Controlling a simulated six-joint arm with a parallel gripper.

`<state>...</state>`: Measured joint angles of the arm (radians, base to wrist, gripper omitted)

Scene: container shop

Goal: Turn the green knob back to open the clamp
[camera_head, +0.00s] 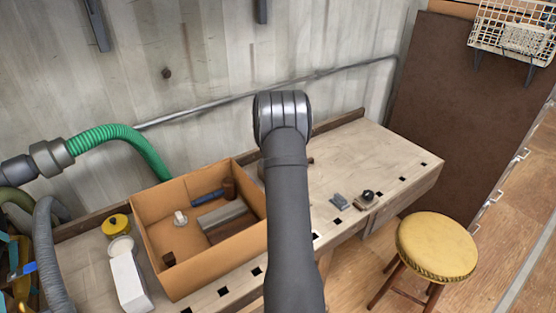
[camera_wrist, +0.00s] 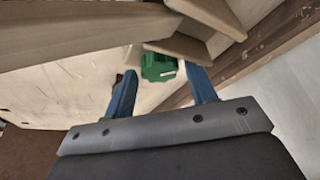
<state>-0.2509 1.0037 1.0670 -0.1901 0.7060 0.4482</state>
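The green knob (camera_wrist: 159,67) shows in the wrist view, ribbed at its edge. It sits beside pale wooden pieces (camera_wrist: 185,47), which look like part of the clamp. My gripper (camera_wrist: 160,70) has two blue fingers standing apart, one on each side of the knob. Gaps show between the knob and both fingers, so neither appears to touch it. How deep the knob sits between the fingers is hard to tell. In the head view my arm hides the knob, the clamp and my gripper.
A cardboard box (camera_head: 157,229) with tools stands on the pale workbench (camera_head: 375,158), left of my arm. A small grey part (camera_head: 339,201) and a black-knobbed piece (camera_head: 367,196) lie near the front edge. A yellow stool (camera_head: 437,244) stands at the right. The bench's right end is clear.

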